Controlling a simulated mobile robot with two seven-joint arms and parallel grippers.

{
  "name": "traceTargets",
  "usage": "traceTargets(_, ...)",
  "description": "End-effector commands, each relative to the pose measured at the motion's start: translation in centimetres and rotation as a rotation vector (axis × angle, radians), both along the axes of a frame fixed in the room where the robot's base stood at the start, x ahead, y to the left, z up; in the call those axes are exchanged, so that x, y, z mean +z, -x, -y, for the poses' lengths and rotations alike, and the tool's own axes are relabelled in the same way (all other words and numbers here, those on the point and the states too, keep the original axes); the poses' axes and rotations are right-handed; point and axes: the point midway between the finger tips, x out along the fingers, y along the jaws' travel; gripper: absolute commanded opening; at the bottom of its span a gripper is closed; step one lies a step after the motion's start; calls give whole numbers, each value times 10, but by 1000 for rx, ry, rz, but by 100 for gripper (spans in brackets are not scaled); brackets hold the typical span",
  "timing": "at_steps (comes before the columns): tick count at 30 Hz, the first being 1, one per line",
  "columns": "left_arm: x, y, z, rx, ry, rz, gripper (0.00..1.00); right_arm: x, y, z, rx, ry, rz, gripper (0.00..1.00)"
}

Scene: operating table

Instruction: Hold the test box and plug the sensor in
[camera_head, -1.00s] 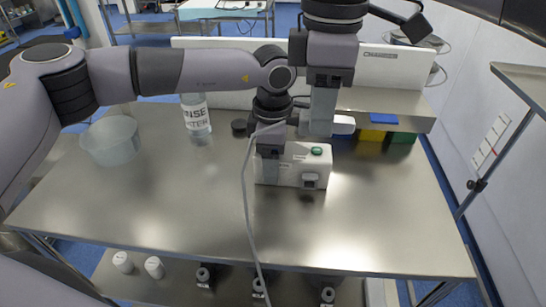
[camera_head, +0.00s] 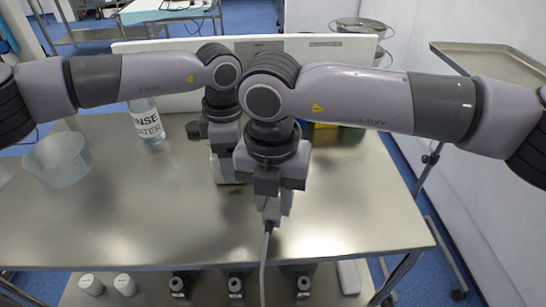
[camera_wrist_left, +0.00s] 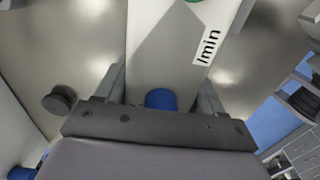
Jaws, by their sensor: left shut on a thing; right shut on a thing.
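The test box (camera_wrist_left: 165,40) is white, with a green button at the top edge, an "l/min" label and a blue knob in the left wrist view. My left gripper (camera_wrist_left: 163,92) is shut on it, one finger on each side. In the head view my left gripper (camera_head: 226,165) is partly hidden behind the right arm, and most of the box is hidden too. My right gripper (camera_head: 271,208) points down in front of it, shut on the sensor, which is largely covered by the fingers. The sensor's grey cable (camera_head: 264,258) hangs from it over the table's front edge.
A rinse water bottle (camera_head: 147,122) and a clear bowl (camera_head: 57,160) stand on the left of the steel table (camera_head: 130,215). A dark round cap (camera_head: 193,129) is near the bottle. Coloured bins (camera_head: 350,134) stand at the back right. The table's front right is clear.

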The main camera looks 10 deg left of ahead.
Motion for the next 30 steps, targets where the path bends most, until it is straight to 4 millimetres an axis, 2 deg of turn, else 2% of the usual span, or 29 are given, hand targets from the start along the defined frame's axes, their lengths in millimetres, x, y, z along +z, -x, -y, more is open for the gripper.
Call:
traceTargets(3,1,0,0,0,2,2,24,-13,10,1,149,-10,-5,0)
traceTargets(9,1,0,0,0,2,2,24,-22,17,1,269,-20,-5,0)
traceTargets(20,1,0,0,0,2,2,24,-23,17,1,278,-20,-5,0)
traceTargets(30,1,0,0,0,2,2,24,-23,-4,-3,274,-20,-5,0)
